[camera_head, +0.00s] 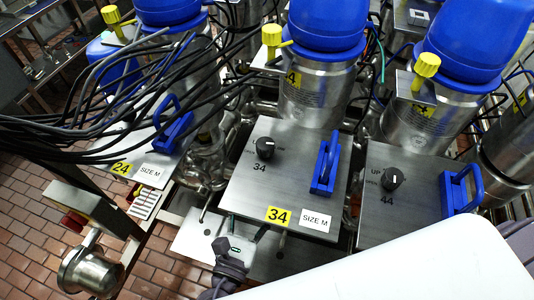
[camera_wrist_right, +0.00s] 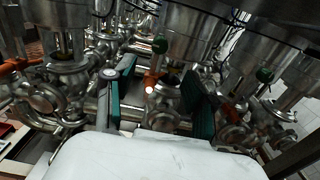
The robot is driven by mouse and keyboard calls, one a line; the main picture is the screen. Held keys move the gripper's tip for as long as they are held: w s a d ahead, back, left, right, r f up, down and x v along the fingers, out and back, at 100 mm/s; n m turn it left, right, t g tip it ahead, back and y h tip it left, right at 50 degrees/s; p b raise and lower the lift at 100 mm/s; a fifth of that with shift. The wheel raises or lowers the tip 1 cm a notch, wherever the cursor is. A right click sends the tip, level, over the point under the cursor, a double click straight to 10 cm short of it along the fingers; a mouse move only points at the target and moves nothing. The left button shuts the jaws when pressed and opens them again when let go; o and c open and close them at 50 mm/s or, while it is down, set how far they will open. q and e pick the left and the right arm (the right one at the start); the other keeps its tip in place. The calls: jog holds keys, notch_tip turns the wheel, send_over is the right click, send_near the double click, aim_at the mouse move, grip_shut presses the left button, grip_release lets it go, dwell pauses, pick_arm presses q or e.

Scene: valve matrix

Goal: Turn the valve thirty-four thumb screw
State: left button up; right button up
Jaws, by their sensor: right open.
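The valve 34 panel (camera_head: 250,190) is a metal plate with a black knob, a blue handle and a yellow 34 label. My right gripper (camera_head: 247,224) is open at the front edge of this panel, its fingertips partly hidden beneath it. In the right wrist view, its two green-padded fingers (camera_wrist_right: 157,75) are spread apart. A small orange thumb screw (camera_wrist_right: 151,79) shows between them, beyond the fingertips and seemingly apart from both pads. No number shows beside it, so I cannot confirm its valve. My left gripper is not in view.
Panel 24 (camera_head: 140,150) is left and panel 44 (camera_head: 385,215) right of panel 34. Black cables (camera_head: 80,130) hang at the left. Steel valve bodies (camera_wrist_right: 50,100) crowd around my fingers. Another orange screw (camera_wrist_right: 240,88) lies to the right, outside the jaws.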

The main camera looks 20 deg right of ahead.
jog(key=p+x, duration=0.3)
jog(key=x, duration=0.8)
jog(key=shift+w+d, duration=0.1)
jog(key=shift+w+d+p, duration=0.3)
jog(key=shift+w, duration=0.1)
grip_shut()
